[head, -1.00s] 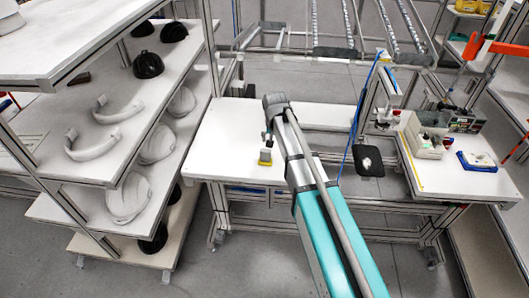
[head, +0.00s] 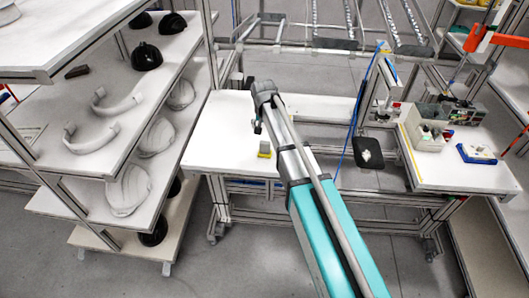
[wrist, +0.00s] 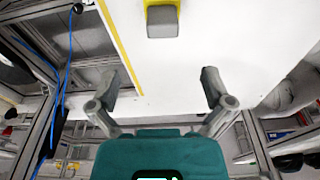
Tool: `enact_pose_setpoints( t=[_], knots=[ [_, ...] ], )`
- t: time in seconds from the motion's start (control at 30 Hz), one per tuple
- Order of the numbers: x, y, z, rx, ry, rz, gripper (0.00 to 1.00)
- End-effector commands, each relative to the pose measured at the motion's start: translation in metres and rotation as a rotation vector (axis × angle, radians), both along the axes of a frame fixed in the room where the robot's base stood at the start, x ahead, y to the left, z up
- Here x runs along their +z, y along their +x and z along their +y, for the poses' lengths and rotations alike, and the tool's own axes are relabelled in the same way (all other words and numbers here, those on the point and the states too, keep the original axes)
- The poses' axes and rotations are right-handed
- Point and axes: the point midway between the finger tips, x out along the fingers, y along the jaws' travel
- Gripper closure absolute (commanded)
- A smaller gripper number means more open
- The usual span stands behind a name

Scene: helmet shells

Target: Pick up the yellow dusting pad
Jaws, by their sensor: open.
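The dusting pad (head: 264,149) stands on the white table (head: 218,140), a small block with a yellow base and a grey upper part. In the wrist view the pad (wrist: 162,20) is at the top edge, partly cut off, beyond the fingertips. My gripper (wrist: 160,88) is open and empty, with its two fingers spread wide over the table. In the head view my gripper (head: 257,126) is mostly hidden by my arm, a little behind and above the pad. Gripper and pad are apart.
A rack with white helmet shells (head: 128,190) and black ones stands at the left. A side table at the right holds a grey bin (head: 428,135) and a blue tray (head: 477,153). A blue cable (head: 350,125) hangs near a black pad (head: 369,152). The table around the dusting pad is clear.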

Motion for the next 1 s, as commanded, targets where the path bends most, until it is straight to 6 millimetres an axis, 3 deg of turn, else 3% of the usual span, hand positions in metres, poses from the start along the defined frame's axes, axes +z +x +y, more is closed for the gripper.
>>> enact_pose_setpoints(
  t=[0.7, 1.0],
  knots=[
    [-0.06, 0.009, 0.001, 0.002, 0.0, 0.0, 0.0],
    [-0.07, 0.011, 0.001, 0.002, 0.0, 0.0, 0.0]
  ],
)
